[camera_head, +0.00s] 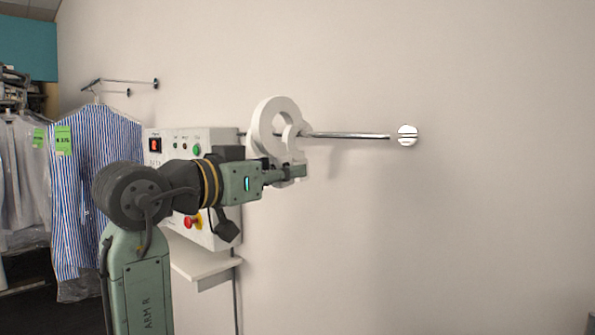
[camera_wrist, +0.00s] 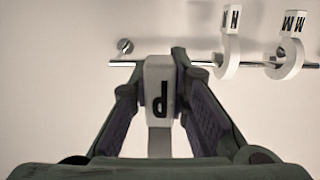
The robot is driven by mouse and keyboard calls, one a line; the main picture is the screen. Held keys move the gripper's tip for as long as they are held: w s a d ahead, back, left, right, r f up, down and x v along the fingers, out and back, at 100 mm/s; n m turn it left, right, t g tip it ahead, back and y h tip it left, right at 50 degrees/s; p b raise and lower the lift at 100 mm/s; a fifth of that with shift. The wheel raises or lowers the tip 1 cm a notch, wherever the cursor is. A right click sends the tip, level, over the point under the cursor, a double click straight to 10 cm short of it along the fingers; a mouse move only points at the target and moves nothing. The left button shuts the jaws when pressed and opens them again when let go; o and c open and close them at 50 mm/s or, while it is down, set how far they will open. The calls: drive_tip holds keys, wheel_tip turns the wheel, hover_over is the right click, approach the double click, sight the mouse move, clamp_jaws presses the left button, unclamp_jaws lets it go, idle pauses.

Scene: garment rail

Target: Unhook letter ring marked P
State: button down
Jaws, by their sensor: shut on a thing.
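The white tag marked P (camera_wrist: 158,85) sits between the fingertips of my gripper (camera_wrist: 160,75) in the wrist view, its letter upside down. My gripper is shut on this tag. In the head view, my gripper (camera_head: 293,171) is just below white rings (camera_head: 262,122) that overlap at the rail. The metal rail (camera_head: 350,136) runs behind them and also crosses behind the fingers in the wrist view (camera_wrist: 200,64). The P ring's loop is hidden in the wrist view, so I cannot tell whether it is still around the rail.
A round metal knob (camera_head: 407,135) is by the rail's end. A control box (camera_head: 215,145) and striped shirts (camera_head: 90,180) are left. The wall to the right is clear.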

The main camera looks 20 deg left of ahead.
drive_tip(key=p+v, duration=0.1)
drive_tip(key=v, duration=2.9)
drive_tip(key=shift+f, duration=0.1)
idle(0.4)
